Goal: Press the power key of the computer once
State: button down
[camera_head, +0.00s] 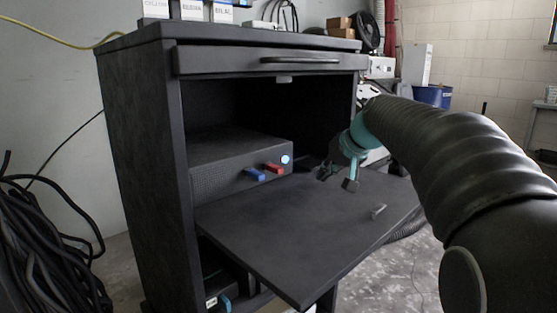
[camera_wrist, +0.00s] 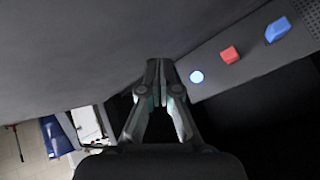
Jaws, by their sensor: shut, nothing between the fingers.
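The computer (camera_head: 225,184) is a dark box inside the black cabinet. Its front carries a round lit power key (camera_head: 285,160), a red plug (camera_head: 273,168) and a blue plug (camera_head: 254,174) in a row. In the wrist view the power key (camera_wrist: 196,76) glows white-blue, right of my fingertips, with the red plug (camera_wrist: 230,55) and blue plug (camera_wrist: 278,29) further right. My gripper (camera_head: 337,178) is in front of the cabinet opening, right of the key and apart from it. In the wrist view my gripper (camera_wrist: 160,64) has its fingertips together with nothing between them.
The cabinet's fold-down door (camera_head: 300,235) lies open like a shelf below my gripper, with a small handle (camera_head: 378,211) on it. A drawer (camera_head: 270,60) is above the opening. Boxes (camera_head: 200,10) stand on top. Black cables (camera_head: 45,245) hang at the left.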

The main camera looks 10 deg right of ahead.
aim_at(285, 160)
jog(key=shift+w+a+f+y, duration=0.1)
jog(key=shift+w+y, duration=0.05)
jog(key=shift+w, duration=0.4)
jog(key=shift+w+a+f+y, duration=0.1)
jog(key=shift+w+y, duration=0.05)
jog(key=shift+w, duration=0.4)
jog(key=shift+w, duration=0.1)
jog(key=w+a+p, duration=0.2)
jog(key=w, duration=0.1)
jog(key=w+a+p, duration=0.1)
jog(key=w+a, duration=0.1)
jog(key=shift+w+r, duration=0.1)
jog(key=shift+w, duration=0.05)
jog(key=shift+w+a+p, duration=0.5)
jog(key=shift+w+p, duration=0.15)
jog(key=shift+w, duration=0.15)
jog(key=shift+w, duration=0.1)
dwell(0.3)
jog(key=shift+w+a, duration=0.25)
